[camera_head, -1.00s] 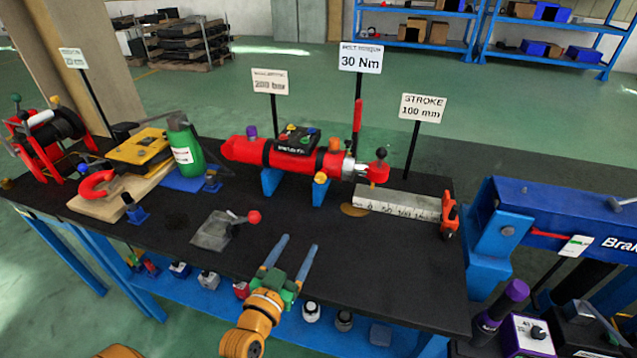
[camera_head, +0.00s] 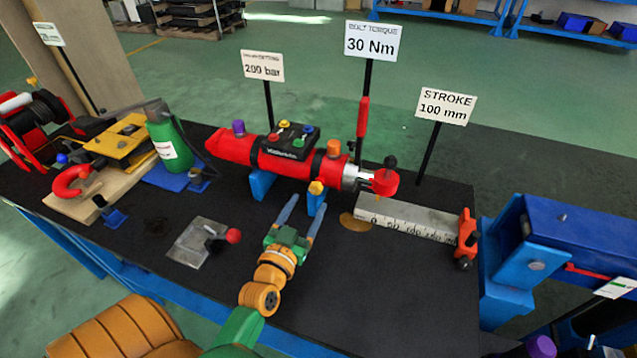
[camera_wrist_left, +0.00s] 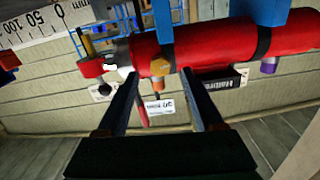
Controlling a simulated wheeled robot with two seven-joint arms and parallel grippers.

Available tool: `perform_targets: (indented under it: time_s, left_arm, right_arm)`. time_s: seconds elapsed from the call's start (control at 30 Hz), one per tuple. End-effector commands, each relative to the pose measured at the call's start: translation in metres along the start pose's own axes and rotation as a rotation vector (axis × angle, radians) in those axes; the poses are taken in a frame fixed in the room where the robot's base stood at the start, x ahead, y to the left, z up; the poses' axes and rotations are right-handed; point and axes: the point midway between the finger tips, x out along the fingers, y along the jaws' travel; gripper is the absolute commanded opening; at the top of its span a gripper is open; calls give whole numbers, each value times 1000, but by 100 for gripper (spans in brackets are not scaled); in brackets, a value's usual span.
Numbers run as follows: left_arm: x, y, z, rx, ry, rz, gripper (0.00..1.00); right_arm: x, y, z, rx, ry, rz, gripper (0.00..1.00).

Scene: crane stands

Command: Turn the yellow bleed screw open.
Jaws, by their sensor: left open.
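The yellow bleed screw (camera_head: 316,188) is a small hex-shaped knob on the front side of the red cylinder (camera_head: 228,146), near its right end. In the left wrist view the screw (camera_wrist_left: 160,67) faces me, centred between the fingertips. My left gripper (camera_head: 305,205) is open and empty, its two blue-grey fingers pointing at the screw from the front. In the left wrist view the fingers (camera_wrist_left: 160,82) lie on both sides of the screw; I cannot tell whether they reach around it. My right gripper is not in view.
The cylinder rests on blue supports (camera_head: 262,183). An orange knob (camera_head: 334,148) and a red-handled valve (camera_head: 384,180) are close by. A steel ruler block (camera_head: 405,217) lies to the right. A plate with a red-knobbed lever (camera_head: 205,243) is at the left.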

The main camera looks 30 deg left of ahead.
Motion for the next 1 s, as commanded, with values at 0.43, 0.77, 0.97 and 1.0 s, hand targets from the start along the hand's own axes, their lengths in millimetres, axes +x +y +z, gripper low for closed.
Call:
perform_targets:
  time_s: [0.43, 0.77, 0.97, 1.0]
  left_arm:
    - [53, 0, 0, 0, -1, 0, 69]
    - [52, 0, 0, 0, -1, 0, 9]
    - [52, 0, -1, -50, -1, 0, 0]
    - [53, 0, -2, -87, 0, 0, 0]
  right_arm:
    - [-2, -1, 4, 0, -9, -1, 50]
    - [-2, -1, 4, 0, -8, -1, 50]
    - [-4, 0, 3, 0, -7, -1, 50]
    - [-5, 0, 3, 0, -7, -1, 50]
